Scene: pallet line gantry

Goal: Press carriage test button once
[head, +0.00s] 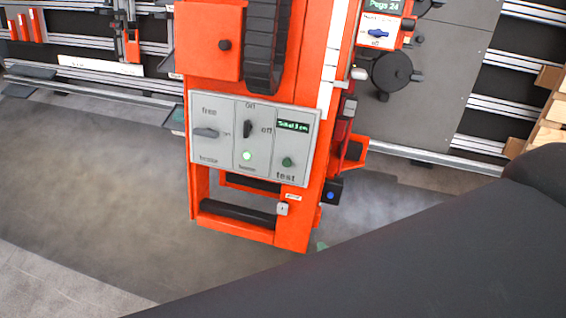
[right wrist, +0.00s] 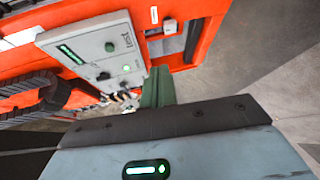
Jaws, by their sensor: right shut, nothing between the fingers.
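The orange carriage (head: 262,232) carries a grey control panel (head: 222,168). The round green test button (head: 288,162) sits at the panel's lower right, below a small lit display (head: 293,127). In the right wrist view the test button (right wrist: 110,47) is fully visible, between the display (right wrist: 70,53) and its label. My right gripper (right wrist: 158,76) is shut and empty; its green fingers are right of and below the button in that view, apart from it. In the head view only a small green bit shows near the carriage's bottom edge, beside my dark arm. My left gripper is not in view.
The panel also has a brake switch (head: 206,133), an on/off switch (head: 248,129) and a lit home lamp (head: 247,155). A black handle bar (head: 238,211) is below. A dark box with a blue button (head: 330,192) stands right of the panel. Grey floor lies left.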

